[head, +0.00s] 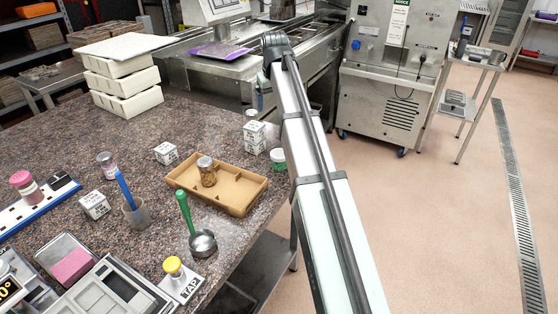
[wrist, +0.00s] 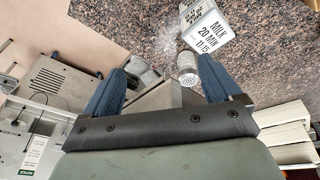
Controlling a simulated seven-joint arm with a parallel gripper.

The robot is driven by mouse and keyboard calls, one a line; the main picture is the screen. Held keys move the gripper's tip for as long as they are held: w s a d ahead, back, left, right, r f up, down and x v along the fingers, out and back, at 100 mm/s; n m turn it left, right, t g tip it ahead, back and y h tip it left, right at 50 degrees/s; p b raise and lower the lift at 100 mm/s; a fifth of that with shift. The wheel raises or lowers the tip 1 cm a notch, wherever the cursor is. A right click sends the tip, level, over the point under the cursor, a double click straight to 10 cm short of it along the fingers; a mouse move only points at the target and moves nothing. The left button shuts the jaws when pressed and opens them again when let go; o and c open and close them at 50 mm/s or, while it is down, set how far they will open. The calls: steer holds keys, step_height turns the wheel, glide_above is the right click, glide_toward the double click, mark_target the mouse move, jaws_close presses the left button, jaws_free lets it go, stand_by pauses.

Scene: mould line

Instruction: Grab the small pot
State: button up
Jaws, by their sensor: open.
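My gripper (wrist: 162,65) is open, its two blue fingers apart with nothing held between them. A small pot with a speckled grey top (wrist: 187,68) shows past the fingertips, nearer the right finger. In the head view, a small pot (head: 251,115) stands near the counter's right edge, behind a white printed block (head: 255,132); it seems to be the same one. In the head view, my arm hides most of the gripper. Another small pot with a grey lid and brown contents (head: 207,173) stands in a tan tray (head: 247,200).
White stacked boxes (head: 122,85) stand at the back left. The counter between them and the tray is mostly clear.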

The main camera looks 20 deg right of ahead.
mark_target(279, 153)
steer(key=s+a+f+n+g, duration=0.1)
steer(key=s+f+n+g, duration=0.2)
steer(key=s+n, duration=1.1)
steer(key=shift+w+f+n+y, duration=0.1)
steer(key=shift+w+f+n, duration=0.55)
steer(key=shift+f, duration=1.55)
steer(key=shift+w+f+n+y, duration=0.1)
steer(key=shift+w+f+n, duration=0.55)
steer(key=shift+f, duration=1.6)
steer(key=shift+w+f+n+y, duration=0.1)
steer(key=shift+w+f+n, duration=0.55)
steer(key=shift+f, duration=1.55)
steer(key=shift+c, duration=0.4)
steer(key=c, duration=1.1)
